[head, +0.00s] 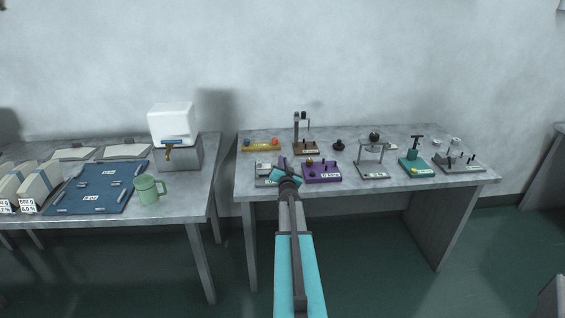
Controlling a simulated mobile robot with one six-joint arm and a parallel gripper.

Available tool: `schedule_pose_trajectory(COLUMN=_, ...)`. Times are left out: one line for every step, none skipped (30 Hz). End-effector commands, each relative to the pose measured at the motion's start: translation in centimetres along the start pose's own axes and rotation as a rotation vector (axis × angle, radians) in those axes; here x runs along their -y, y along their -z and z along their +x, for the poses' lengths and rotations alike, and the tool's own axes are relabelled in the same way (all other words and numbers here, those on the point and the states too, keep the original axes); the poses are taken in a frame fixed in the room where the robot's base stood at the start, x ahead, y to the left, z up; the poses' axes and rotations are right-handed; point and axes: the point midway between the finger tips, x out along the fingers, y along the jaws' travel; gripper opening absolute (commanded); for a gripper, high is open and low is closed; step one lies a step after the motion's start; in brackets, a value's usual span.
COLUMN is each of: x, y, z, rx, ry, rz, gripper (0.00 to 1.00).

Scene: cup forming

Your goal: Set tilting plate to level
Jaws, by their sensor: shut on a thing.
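My arm reaches from the bottom centre to the table on the right in the head view. My gripper (283,163) is at the front left of that table, right beside a small grey device (262,181) with a pale top piece (263,167). This device looks like the tilting plate, but it is small and partly hidden by my wrist. My gripper is shut at its right side, seemingly on a part of it. The fingertips and exact contact are too small to see. I cannot tell the plate's tilt.
A purple box (322,172) stands close to the right of my gripper. Behind are a yellow block (261,145) and a brown stand (306,148). Farther right are a grey frame (373,174), a green device (416,167) and a lever board (459,164). A gap separates the left table (185,212).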

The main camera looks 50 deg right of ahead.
Motion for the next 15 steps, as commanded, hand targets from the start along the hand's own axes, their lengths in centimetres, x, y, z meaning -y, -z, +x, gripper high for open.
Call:
schedule_pose_trajectory(x=-0.28, y=0.16, z=0.09, rx=-0.001, ry=-0.004, rz=0.002, gripper=0.00)
schedule_pose_trajectory(x=-0.24, y=0.14, z=0.08, rx=-0.001, ry=-0.004, rz=0.002, gripper=0.00)
schedule_pose_trajectory(x=-0.19, y=0.10, z=0.08, rx=-0.001, ry=-0.003, rz=0.002, gripper=0.00)
schedule_pose_trajectory(x=-0.16, y=0.08, z=0.08, rx=0.000, ry=-0.003, rz=0.002, gripper=0.00)
schedule_pose_trajectory(x=-0.13, y=0.06, z=0.07, rx=0.000, ry=-0.003, rz=0.002, gripper=0.00)
schedule_pose_trajectory(x=-0.10, y=0.03, z=0.07, rx=0.000, ry=-0.003, rz=0.002, gripper=0.16)
schedule_pose_trajectory(x=-0.07, y=0.01, z=0.06, rx=0.001, ry=-0.003, rz=0.002, gripper=0.21)
schedule_pose_trajectory(x=-0.03, y=-0.02, z=0.05, rx=0.001, ry=-0.002, rz=0.002, gripper=0.26)
schedule_pose_trajectory(x=0.04, y=-0.05, z=0.04, rx=0.001, ry=-0.001, rz=0.002, gripper=0.28)
schedule_pose_trajectory(x=0.08, y=-0.07, z=0.03, rx=0.001, ry=-0.001, rz=0.001, gripper=0.28)
schedule_pose_trajectory(x=0.13, y=-0.09, z=0.03, rx=0.002, ry=0.000, rz=0.001, gripper=0.28)
schedule_pose_trajectory(x=0.18, y=-0.12, z=0.02, rx=0.002, ry=0.000, rz=0.001, gripper=0.28)
schedule_pose_trajectory(x=0.21, y=-0.13, z=0.01, rx=0.002, ry=0.001, rz=0.001, gripper=0.28)
schedule_pose_trajectory(x=0.23, y=-0.15, z=0.01, rx=0.002, ry=0.001, rz=0.001, gripper=0.28)
schedule_pose_trajectory(x=0.26, y=-0.16, z=0.00, rx=0.002, ry=0.001, rz=0.001, gripper=0.28)
